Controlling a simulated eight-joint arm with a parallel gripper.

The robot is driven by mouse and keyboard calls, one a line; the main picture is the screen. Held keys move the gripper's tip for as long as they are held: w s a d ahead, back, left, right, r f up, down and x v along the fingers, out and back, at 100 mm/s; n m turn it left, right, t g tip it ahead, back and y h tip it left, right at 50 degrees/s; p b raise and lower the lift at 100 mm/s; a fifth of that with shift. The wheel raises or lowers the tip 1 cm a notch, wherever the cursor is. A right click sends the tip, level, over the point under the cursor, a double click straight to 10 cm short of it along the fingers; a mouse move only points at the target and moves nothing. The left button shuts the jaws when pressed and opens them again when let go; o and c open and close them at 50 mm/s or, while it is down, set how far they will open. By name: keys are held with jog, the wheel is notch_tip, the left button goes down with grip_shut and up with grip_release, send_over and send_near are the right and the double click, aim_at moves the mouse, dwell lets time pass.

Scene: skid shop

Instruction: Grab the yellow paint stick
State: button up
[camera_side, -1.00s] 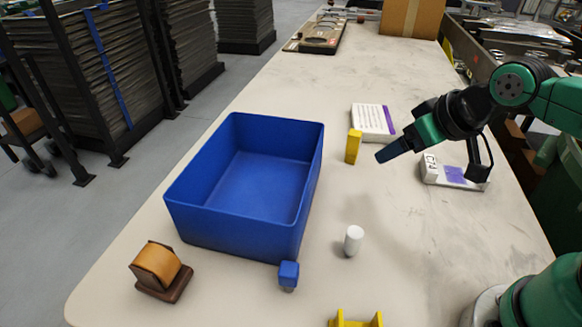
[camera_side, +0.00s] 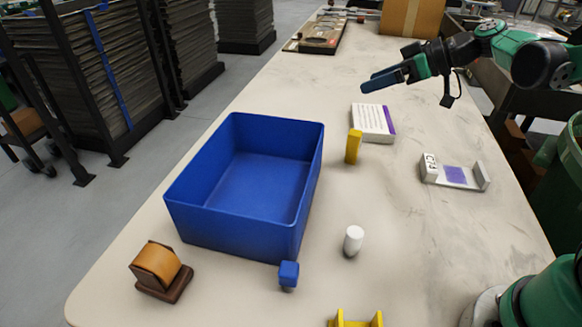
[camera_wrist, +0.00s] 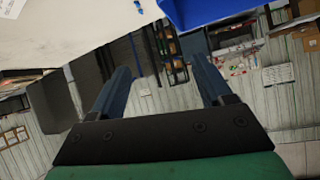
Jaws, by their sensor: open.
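The yellow paint stick (camera_side: 353,147) stands upright on the table in the side view, to the right of the blue bin and just in front of the white and purple box. My gripper (camera_side: 364,86) is in the air above and behind it, over the far part of the table, with its fingers pointing left. It is open and empty. In the wrist view the two blue fingers of my gripper (camera_wrist: 160,82) are spread apart with nothing between them. The paint stick does not clearly show in the wrist view.
The blue bin (camera_side: 174,214) stands left of the stick. A white and purple box (camera_side: 372,122) lies behind it. A white cylinder (camera_side: 353,239), a small blue cube piece (camera_side: 288,273), a tape dispenser (camera_side: 160,272), a white holder (camera_side: 456,176) and a yellow part (camera_side: 356,321) also lie around.

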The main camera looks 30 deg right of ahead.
aim_at(358, 133)
jog(key=shift+n+t+y, duration=0.6)
jog(key=shift+n+t, duration=0.2)
jog(key=d+f, duration=0.1)
jog(key=f, duration=0.3)
jog(key=w+d+f, duration=0.1)
jog(key=f, duration=0.3)
jog(key=d+f, duration=0.1)
jog(key=f, duration=0.3)
jog(key=shift+w+f, duration=0.15)
jog(key=shift+w, duration=0.25)
jog(key=shift+x, duration=2.75)
jog(key=shift+c, duration=0.2)
grip_shut()
